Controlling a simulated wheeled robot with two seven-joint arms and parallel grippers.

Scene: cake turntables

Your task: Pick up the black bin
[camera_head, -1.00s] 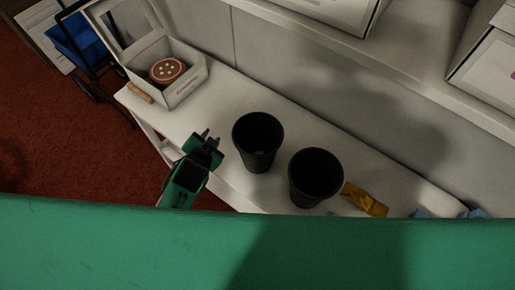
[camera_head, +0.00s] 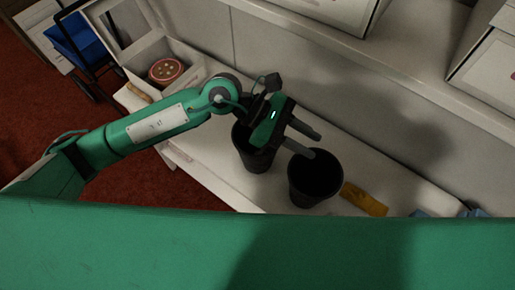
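Two black bins stand upright on a white shelf. The left bin (camera_head: 257,160) is partly hidden behind my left gripper and wrist. The right bin (camera_head: 314,184) shows its open mouth and looks empty. My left gripper (camera_head: 308,143) is above the bins, its two grey fingers spread apart and pointing right, near the far left side of the right bin's rim. Nothing is between the fingers. Whether a finger touches the rim cannot be told. My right gripper is not in view.
A white box with a round red-topped cake (camera_head: 166,71) stands at the shelf's left end. A yellow-brown packet (camera_head: 364,199) lies right of the right bin. Blue items (camera_head: 474,213) lie farther right. A wall backs the white shelf (camera_head: 207,155), with large boxes above.

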